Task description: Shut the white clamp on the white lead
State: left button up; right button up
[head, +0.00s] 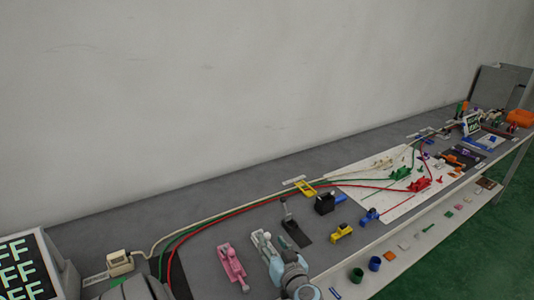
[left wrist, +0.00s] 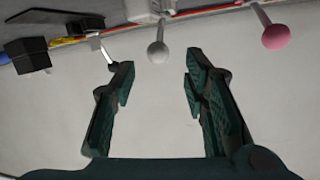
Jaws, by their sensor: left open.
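A small white clamp (head: 383,163) stands at the far end of the white lead (head: 148,250), on the white sheet. It is too small to tell whether its lever is up or down. A nearer white lever fixture (head: 259,241) stands beside the pink one and is partly hidden by my left arm. In the left wrist view a white ball knob (left wrist: 158,52) on a stem lies beyond and between my fingertips, not gripped. My left gripper (left wrist: 158,72) is open and empty; it shows small in the head view (head: 272,260). My right gripper is not seen.
A pink fixture (head: 231,266) is left of my left gripper; a dark lever (head: 293,232), black box (head: 325,203) and yellow fixture (head: 341,232) are right. Green (head: 400,173) and red (head: 419,185) clamps stand near the small white one. A wall closes the back.

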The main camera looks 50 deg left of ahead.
pick_arm(q)
jog(key=v, duration=0.6)
